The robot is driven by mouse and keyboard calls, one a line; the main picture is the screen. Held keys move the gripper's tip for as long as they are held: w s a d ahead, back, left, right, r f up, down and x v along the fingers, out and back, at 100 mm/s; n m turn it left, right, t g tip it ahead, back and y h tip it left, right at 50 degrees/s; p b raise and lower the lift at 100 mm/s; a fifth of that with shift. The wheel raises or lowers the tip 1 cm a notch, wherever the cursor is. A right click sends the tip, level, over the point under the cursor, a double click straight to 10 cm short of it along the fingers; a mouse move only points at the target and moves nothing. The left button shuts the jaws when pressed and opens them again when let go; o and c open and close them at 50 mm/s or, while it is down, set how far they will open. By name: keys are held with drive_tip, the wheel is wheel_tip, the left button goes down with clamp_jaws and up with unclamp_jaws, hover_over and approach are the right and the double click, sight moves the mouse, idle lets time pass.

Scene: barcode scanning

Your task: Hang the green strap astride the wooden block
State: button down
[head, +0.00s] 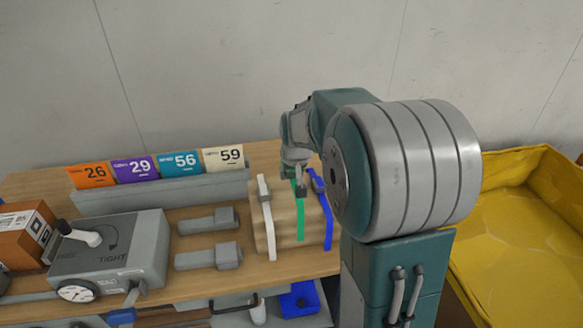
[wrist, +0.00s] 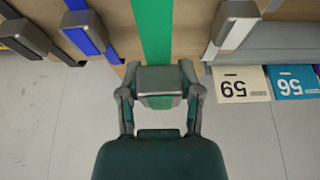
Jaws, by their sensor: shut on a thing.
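The wooden block (head: 285,222) stands on the bench with straps over it. The green strap (head: 300,215) runs down the block's front, between the white strap (head: 266,220) and the blue strap (head: 322,222). My gripper (head: 295,178) is at the block's top back edge. In the wrist view my gripper (wrist: 159,78) is shut on the grey end piece of the green strap (wrist: 153,28), with a finger on either side. The blue strap (wrist: 88,32) and the white strap (wrist: 236,28) lie apart from it on either side. I cannot tell whether the green strap touches the block.
Numbered cards (head: 158,165) stand in a grey holder left of the block. A grey tightening device (head: 110,250) and two grey clamps (head: 208,256) are on the bench. A yellow bin (head: 515,230) stands at the right. A dark strap (wrist: 22,36) shows in the wrist view.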

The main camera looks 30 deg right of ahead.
sight(292, 193)
drive_tip(key=shift+f, duration=2.75)
drive_tip(key=shift+s+a+f, duration=0.1)
drive_tip(key=shift+s+f, duration=0.2)
drive_tip(key=shift+f, duration=0.2)
drive_tip(key=shift+c, duration=1.9)
unclamp_jaws()
drive_tip(key=shift+o, duration=1)
drive_tip(key=shift+w+f, duration=0.1)
drive_tip(key=shift+w, duration=0.15)
drive_tip(key=shift+r, duration=0.25)
drive_tip(key=v, duration=1.1)
drive_tip(key=shift+r, duration=0.25)
